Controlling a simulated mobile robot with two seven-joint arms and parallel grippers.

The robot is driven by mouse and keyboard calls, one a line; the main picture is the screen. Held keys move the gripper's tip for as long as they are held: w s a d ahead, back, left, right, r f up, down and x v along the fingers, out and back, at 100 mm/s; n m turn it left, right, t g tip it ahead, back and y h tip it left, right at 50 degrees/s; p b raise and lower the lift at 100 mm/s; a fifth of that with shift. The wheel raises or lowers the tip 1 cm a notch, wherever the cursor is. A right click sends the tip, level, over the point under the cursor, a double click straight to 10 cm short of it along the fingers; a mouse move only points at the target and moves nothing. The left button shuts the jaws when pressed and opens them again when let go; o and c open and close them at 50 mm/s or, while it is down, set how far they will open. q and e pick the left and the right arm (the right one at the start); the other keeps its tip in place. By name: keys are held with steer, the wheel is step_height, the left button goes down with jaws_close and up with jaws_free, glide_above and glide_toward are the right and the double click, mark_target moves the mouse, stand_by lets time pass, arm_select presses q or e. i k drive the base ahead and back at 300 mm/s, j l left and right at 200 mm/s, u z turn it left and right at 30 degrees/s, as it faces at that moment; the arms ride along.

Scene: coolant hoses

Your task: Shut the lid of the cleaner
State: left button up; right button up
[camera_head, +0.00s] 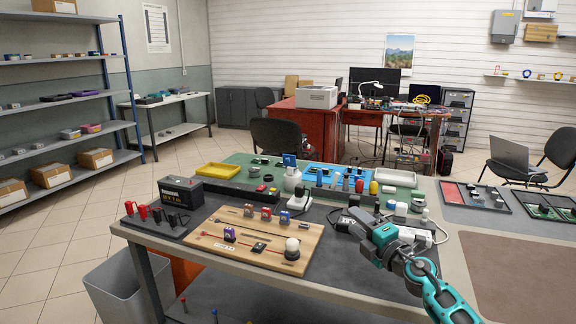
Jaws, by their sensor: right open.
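My right gripper (358,224) comes in from the lower right on a teal arm. It is open and empty, above the dark mat on the front table (455,262), to the right of the wooden board. My left gripper is out of view. I cannot tell for sure which thing is the cleaner. A pale grey box (317,97) on the red desk at the back may be it; its top looks flat, and I cannot make out whether a lid is open. The gripper is far from that box.
The wooden board (225,254) with small parts, a black battery (181,192) and a yellow tray (219,170) stand on the table. A white power strip (414,236) lies beside my right gripper. A brown mat (525,270) at the right is clear. A bin (130,290) stands below.

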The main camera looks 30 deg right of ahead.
mark_target(289, 160)
steer(key=i+l, duration=0.15)
steer(key=i, duration=0.5)
steer(key=i+l, duration=0.1)
steer(key=i, duration=0.5)
steer(key=i+u, duration=0.05)
